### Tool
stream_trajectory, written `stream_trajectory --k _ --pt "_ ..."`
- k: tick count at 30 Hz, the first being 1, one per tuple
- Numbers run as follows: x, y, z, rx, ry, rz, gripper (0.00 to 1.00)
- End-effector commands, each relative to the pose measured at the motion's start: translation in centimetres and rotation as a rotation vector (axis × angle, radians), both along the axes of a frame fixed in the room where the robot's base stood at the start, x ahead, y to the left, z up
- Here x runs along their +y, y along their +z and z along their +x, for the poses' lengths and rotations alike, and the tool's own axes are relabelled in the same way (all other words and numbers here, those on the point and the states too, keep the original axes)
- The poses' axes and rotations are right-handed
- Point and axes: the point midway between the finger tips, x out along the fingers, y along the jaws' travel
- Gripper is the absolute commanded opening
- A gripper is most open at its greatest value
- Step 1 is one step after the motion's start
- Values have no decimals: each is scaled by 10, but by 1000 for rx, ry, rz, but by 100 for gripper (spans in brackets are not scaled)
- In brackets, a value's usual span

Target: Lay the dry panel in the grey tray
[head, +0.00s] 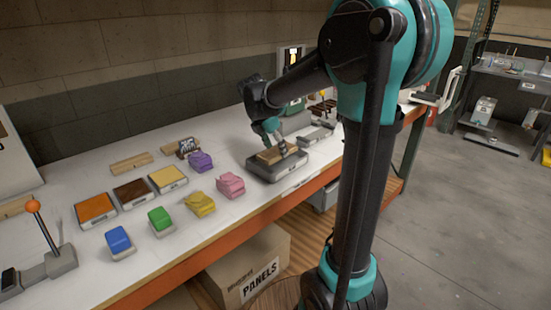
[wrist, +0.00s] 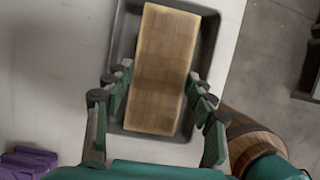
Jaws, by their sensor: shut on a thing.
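The dry panel (wrist: 161,70) is a plain light-brown wooden board between the fingers of my gripper (wrist: 161,95) in the wrist view. My gripper is shut on its long sides. The grey tray (wrist: 121,45) lies directly beneath, its rim showing around the panel. In the head view, the panel (head: 269,157) is at the grey tray (head: 275,175), within its outline, with my gripper (head: 279,147) over it. I cannot tell whether the panel touches the tray floor.
Orange (head: 95,207), brown (head: 135,192) and yellow (head: 167,178) trays stand to the left. Purple (head: 200,161), pink (head: 230,184), yellow (head: 201,203), green (head: 160,218) and blue (head: 118,240) blocks stand nearby. A lever with an orange ball (head: 33,206) is at the far left.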

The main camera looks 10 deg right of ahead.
Motion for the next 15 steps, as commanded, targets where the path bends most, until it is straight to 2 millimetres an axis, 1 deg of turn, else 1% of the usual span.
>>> stream_trajectory --k 2,9,12,15 --pt "0 -5 0 0 0 0 24" --pt "0 -35 0 0 0 0 24" --pt "0 -40 0 0 0 0 24" --pt "0 -40 0 0 0 0 24"
